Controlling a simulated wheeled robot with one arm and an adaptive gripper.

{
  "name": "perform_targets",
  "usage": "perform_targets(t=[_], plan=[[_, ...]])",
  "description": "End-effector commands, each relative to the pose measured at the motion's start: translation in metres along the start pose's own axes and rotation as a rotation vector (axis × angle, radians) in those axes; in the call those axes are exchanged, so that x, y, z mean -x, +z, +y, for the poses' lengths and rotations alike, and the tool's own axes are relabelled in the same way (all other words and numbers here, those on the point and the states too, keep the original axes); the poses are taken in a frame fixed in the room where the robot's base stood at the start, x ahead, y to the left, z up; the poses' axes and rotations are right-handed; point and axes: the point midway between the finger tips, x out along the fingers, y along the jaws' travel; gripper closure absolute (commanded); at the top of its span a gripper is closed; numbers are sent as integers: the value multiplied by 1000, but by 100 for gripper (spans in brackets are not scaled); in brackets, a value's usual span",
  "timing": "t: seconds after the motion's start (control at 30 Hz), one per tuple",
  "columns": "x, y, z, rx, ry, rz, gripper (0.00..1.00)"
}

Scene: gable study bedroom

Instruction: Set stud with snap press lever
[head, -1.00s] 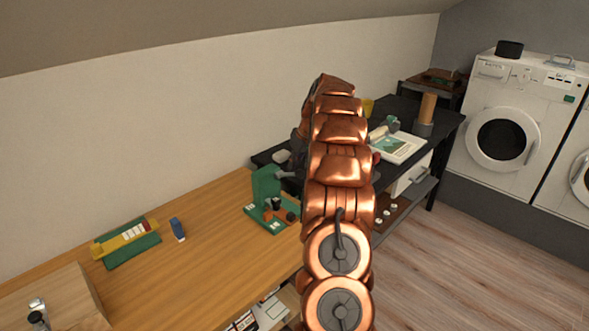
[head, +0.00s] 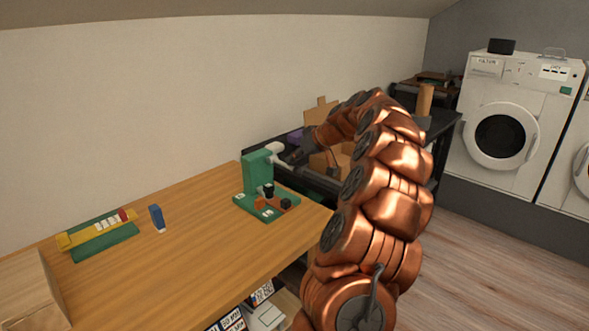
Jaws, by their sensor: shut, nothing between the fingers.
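The green snap press (head: 257,172) stands on its green base (head: 284,203) near the right end of the wooden bench. Small black and orange parts sit on the base; a stud cannot be made out. A pale grey lever (head: 277,149) sticks out from the top right of the press. My gripper (head: 287,163) is shut and empty, small and dark, just right of the press head beside the lever. I cannot tell whether it touches the lever. My copper arm hides part of the area to the right.
A yellow and green tray (head: 97,236) with white and red pieces and a blue block (head: 157,218) lie on the left of the wooden bench (head: 195,262). A wooden box (head: 30,290) is front left. Cardboard boxes stand behind my arm. The bench middle is clear.

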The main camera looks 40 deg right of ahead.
Motion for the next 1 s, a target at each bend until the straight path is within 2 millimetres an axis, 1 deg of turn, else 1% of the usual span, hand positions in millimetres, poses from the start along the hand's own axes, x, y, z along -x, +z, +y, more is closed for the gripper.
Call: perform_targets(t=[0.03, 0.4, 0.8, 1.0], plan=[[-8, 9, 1, 3, -6, 28, 100], [-17, 24, 4, 31, -35, 220, 100], [-26, 34, 8, 58, -60, 412, 100], [-28, 37, 10, 58, -55, 406, 100]])
